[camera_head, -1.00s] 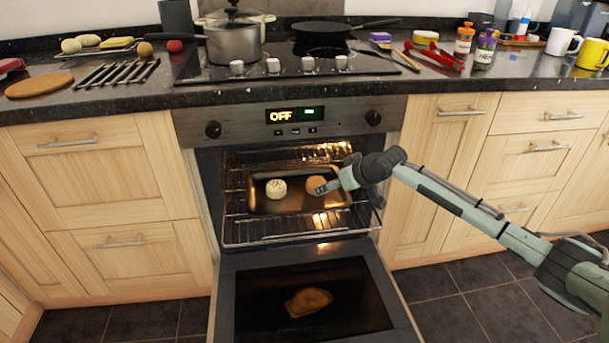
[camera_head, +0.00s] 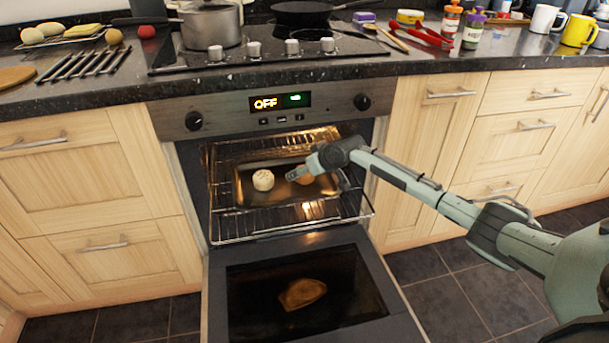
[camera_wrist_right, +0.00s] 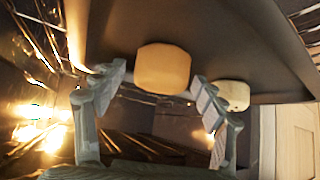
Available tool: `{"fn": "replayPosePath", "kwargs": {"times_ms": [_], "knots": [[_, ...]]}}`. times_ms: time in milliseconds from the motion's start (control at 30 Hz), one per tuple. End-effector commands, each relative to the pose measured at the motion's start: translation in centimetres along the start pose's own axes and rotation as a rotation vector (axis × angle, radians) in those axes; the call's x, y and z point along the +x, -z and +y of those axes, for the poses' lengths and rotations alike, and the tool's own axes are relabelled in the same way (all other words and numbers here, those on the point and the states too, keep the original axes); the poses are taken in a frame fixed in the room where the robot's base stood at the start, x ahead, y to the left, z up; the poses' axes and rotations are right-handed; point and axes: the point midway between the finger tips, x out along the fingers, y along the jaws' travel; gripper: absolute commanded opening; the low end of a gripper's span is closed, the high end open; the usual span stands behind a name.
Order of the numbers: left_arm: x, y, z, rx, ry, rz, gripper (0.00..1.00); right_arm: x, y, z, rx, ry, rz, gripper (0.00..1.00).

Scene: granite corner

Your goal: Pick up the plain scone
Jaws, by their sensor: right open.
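The plain scone (camera_wrist_right: 163,69), smooth and tan, sits on the baking tray (camera_wrist_right: 120,22) in the open oven. In the right wrist view it lies just beyond and between the fingertips of my right gripper (camera_wrist_right: 158,82), which is open and empty. In the head view the right gripper (camera_head: 294,174) reaches into the oven from the right and covers most of the plain scone (camera_head: 307,179). A paler scone with dark specks (camera_head: 263,180) sits on the tray to the left; it also shows at right in the wrist view (camera_wrist_right: 231,96). My left gripper is not in view.
The tray rests on a wire rack (camera_head: 285,222) between the oven walls. The oven door (camera_head: 310,285) is folded down in front. The counter above holds a hob (camera_head: 270,58) with a pot (camera_head: 211,25) and a pan. Mugs and jars stand at the right.

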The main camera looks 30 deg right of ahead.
Motion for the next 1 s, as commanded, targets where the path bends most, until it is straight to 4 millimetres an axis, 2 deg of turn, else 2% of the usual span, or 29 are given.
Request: {"fn": "replayPosePath", "kwargs": {"times_ms": [167,567,833,1000], "knots": [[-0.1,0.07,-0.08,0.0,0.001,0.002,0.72,-0.03,-0.01,0.01,0.0,0.0,0.0,0.68],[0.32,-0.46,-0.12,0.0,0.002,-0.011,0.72,-0.05,-0.03,0.03,0.0,0.0,-0.001,0.19],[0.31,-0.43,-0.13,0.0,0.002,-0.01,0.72,-0.14,0.07,0.04,0.0,0.0,0.0,0.17],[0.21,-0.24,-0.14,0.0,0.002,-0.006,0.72,-0.9,0.89,0.09,-0.001,-0.001,0.002,0.17]]}}
